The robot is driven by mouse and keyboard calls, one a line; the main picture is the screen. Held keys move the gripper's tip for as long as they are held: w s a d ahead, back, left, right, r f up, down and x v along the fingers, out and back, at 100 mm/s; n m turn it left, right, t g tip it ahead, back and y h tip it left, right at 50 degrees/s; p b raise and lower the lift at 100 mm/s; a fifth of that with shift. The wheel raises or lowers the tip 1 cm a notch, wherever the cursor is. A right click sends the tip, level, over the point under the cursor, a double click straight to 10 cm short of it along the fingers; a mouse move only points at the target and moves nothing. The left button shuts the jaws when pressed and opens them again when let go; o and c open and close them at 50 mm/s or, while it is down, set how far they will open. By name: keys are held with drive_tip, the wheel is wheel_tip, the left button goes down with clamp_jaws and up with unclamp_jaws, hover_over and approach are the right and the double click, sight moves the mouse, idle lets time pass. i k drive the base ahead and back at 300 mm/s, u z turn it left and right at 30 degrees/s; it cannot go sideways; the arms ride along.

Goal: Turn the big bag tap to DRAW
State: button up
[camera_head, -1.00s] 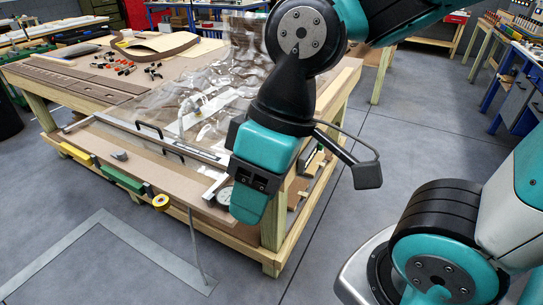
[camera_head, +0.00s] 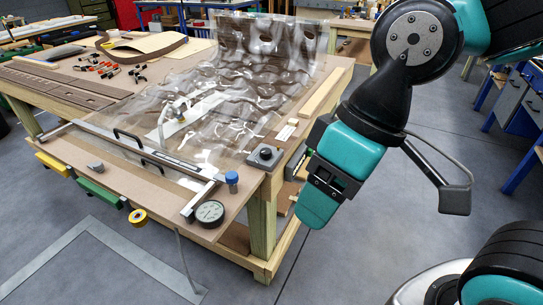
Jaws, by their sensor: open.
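The large clear bag (camera_head: 215,105) lies wrinkled over the workbench, with a clamp bar along its near edge. Near the bench's front right corner are a black knob on a grey block (camera_head: 265,156) and a small blue-capped fitting (camera_head: 232,182). I cannot tell for sure which of them is the big bag tap, and no DRAW mark or setting is legible. My gripper (camera_head: 318,205) points down and left, to the right of the bench corner in the picture, apart from both. It is open, with nothing visible in it; its far side is hidden.
A round dial gauge (camera_head: 210,212) sits at the bench's front edge, by the end of the metal clamp bar (camera_head: 150,150). A yellow roll (camera_head: 138,217) hangs in front. A wooden strip (camera_head: 322,92) lies along the right edge.

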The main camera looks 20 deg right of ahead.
sight(266, 154)
drive_tip(key=u, duration=0.3)
drive_tip(key=k, duration=0.65)
drive_tip(key=u, duration=0.5)
drive_tip(key=k, duration=0.55)
drive_tip(key=z, duration=0.85)
drive_tip(key=i, duration=1.4)
drive_tip(key=u, duration=0.35)
